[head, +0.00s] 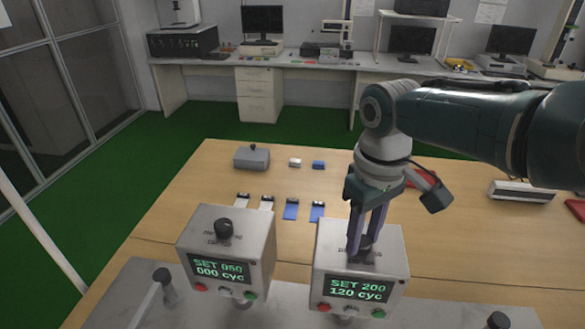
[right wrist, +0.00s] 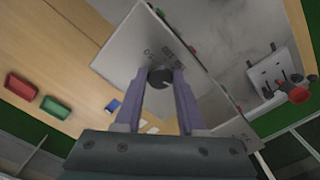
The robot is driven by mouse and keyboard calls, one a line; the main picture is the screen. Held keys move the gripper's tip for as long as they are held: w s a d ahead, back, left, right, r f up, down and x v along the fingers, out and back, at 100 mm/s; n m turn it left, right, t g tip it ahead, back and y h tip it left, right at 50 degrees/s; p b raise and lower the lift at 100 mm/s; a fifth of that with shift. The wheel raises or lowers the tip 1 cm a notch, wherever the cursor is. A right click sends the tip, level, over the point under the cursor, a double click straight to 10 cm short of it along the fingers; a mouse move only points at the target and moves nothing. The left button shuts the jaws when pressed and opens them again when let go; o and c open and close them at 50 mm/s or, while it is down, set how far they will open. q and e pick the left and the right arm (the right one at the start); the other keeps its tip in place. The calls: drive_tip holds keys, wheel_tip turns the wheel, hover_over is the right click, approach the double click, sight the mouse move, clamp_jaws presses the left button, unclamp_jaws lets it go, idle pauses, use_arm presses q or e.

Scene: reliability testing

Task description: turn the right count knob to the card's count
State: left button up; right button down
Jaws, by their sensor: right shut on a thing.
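The right grey counter box (head: 335,248) has a display (head: 358,289) reading "SET 200" and "120 cyc". Its dark round knob (right wrist: 159,77) sits on the top face. My right gripper (head: 362,248) points down from above, with its two purple fingers shut on the knob from both sides. The fingers partly hide the knob in the head view. The left box (head: 256,245) has a free black knob (head: 224,228) and a display (head: 218,271) reading "SET 050" and "000 cyc". No count card can be made out. My left gripper is out of view.
White and blue strips (head: 290,209) lie behind the boxes. A grey lidded box (head: 252,157) and small white and blue blocks (head: 318,165) are farther back. A white device (head: 522,192) stands at the right. The wooden table (head: 170,205) is bare at the left.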

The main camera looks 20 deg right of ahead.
sight(362, 240)
drive_tip(key=c, duration=0.5)
unclamp_jaws()
drive_tip(key=shift+r, duration=0.3)
wheel_tip(362, 240, up, 9)
drive_tip(key=p, duration=0.2)
drive_tip(key=shift+r, duration=0.2)
